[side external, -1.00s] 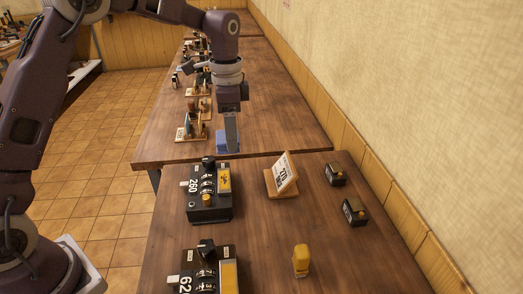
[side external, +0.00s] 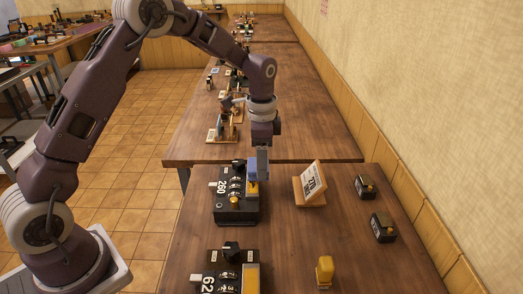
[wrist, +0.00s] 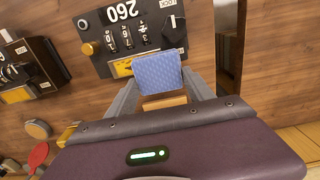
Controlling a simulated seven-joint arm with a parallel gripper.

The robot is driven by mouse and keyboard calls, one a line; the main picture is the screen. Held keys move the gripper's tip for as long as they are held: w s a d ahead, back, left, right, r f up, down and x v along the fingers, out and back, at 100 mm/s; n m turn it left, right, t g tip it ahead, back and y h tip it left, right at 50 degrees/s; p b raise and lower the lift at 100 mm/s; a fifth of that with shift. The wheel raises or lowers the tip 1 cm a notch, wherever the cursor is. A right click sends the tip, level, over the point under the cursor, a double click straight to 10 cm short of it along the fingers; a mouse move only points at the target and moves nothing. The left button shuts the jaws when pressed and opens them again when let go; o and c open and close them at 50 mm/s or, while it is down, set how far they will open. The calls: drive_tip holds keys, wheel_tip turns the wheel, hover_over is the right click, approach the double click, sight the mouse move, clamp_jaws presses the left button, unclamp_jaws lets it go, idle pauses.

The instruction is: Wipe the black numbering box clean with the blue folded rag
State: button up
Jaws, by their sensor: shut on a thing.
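The black numbering box marked 260 (side external: 222,212) sits near the far edge of the near table, with number wheels, a black knob and a yellow plate. It also shows at the top of the wrist view (wrist: 100,50). My gripper (side external: 258,172) is above the box's right side, where the yellow plate is. It is shut on the blue folded rag (wrist: 158,73), which covers part of the box's near edge in the wrist view. I cannot tell whether the rag touches the box. In the side view the rag (side external: 252,181) is mostly hidden by the fingers.
A second black numbering box (side external: 210,284) stands nearer the camera. A price sign on a wooden stand (side external: 311,185), two small black boxes (side external: 366,187) (side external: 383,228) and a yellow stamp (side external: 325,270) are to the right. A gap separates this table from the far table (side external: 310,130).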

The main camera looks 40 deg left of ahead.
drive_tip(key=shift+s+d+f, duration=0.25)
drive_tip(key=shift+f, duration=0.1)
drive_tip(key=shift+c, duration=0.7)
drive_tip(key=shift+s+d, duration=2.15)
drive_tip(key=shift+w+a, duration=2.45)
drive_tip(key=shift+r, duration=4.15)
